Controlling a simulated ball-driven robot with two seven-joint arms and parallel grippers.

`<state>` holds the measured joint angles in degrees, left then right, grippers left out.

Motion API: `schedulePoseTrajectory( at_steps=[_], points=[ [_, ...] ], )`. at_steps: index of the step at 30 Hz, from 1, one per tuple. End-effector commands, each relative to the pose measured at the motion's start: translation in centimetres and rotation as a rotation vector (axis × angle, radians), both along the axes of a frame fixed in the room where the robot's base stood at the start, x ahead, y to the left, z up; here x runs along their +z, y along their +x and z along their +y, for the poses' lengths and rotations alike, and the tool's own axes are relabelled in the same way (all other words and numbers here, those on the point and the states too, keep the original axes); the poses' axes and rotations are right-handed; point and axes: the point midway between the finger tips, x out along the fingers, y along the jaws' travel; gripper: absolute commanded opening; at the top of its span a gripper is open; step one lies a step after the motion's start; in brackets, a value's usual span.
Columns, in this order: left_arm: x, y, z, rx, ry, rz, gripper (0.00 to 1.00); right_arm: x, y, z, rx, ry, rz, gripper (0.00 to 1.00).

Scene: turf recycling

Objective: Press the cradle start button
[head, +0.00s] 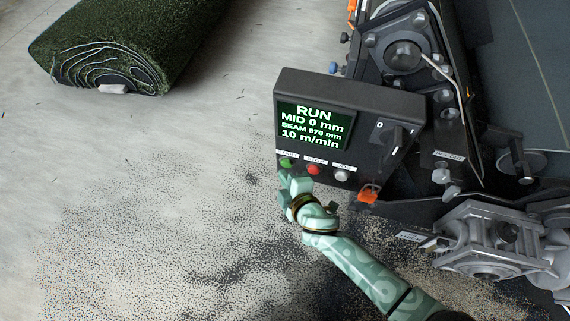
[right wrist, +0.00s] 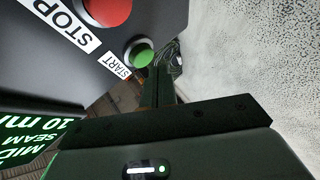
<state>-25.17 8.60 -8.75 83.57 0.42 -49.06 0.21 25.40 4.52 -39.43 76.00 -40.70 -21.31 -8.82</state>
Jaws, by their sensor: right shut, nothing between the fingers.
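The control box (head: 348,82) has a lit green screen (head: 314,124) reading RUN, MID 0 mm, SEAM 670 mm and 10 m/min. The green start button (head: 286,162) sits at the lower left of its face, beside the red stop button (head: 313,169). My right gripper (head: 284,177) is shut and empty, its tip just below the start button. My left gripper is not in view.
A grey-white button (head: 341,175) and a rotary switch (head: 393,140) share the panel. An orange part (head: 368,193) is by its lower right corner. Machinery with rollers (head: 480,240) fills the right side. A turf roll (head: 125,45) lies at the upper left. The floor (head: 130,190) left is open, with dark granules.

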Motion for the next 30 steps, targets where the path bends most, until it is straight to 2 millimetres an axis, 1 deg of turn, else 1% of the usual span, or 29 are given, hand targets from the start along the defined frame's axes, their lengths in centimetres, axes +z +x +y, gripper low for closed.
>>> schedulePoseTrajectory(
  at_steps=[4, 12, 16, 20, 30],
  points=[
    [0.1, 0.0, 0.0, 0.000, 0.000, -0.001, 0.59, 0.0, -1.0, 0.4, 0.001, 0.001, 0.001, 0.00],
    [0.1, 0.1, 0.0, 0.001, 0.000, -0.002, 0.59, 0.0, -4.1, 1.3, -0.001, 0.002, 0.002, 0.00],
    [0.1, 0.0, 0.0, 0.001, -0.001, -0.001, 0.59, -0.1, -5.3, 1.7, -0.001, 0.001, 0.002, 0.00],
    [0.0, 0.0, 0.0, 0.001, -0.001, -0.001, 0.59, 0.0, -5.7, 1.8, 0.000, 0.000, 0.000, 0.00],
    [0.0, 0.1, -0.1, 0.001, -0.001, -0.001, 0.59, 0.0, -5.7, 1.8, 0.000, 0.000, 0.000, 0.00]
  ],
)
